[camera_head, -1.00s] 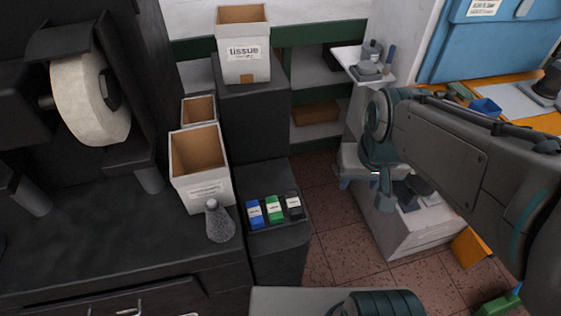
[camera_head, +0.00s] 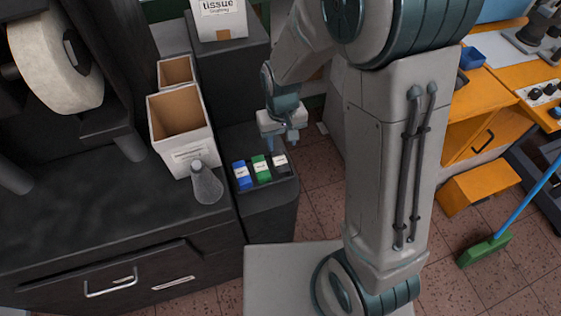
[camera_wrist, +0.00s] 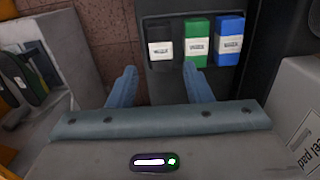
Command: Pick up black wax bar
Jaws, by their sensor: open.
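The black wax bar (camera_head: 281,164) has a white label and lies at the right end of a row on a low dark stand. In the wrist view the black bar (camera_wrist: 160,48) is at the left of the row, ahead of and between the two fingers. The green bar (camera_head: 261,169) lies beside it, and the blue bar (camera_head: 242,175) is beyond the green one. My gripper (camera_head: 283,145) is open and empty, above and just behind the black bar in the head view. In the wrist view both blue-grey fingertips (camera_wrist: 160,78) are spread apart.
The dark stand (camera_head: 268,200) borders a dark bench with a grey flask (camera_head: 206,184) and an open white box (camera_head: 184,134) to the left. A tissue box (camera_head: 219,20) stands behind. Open tiled floor (camera_head: 318,190) lies to the right.

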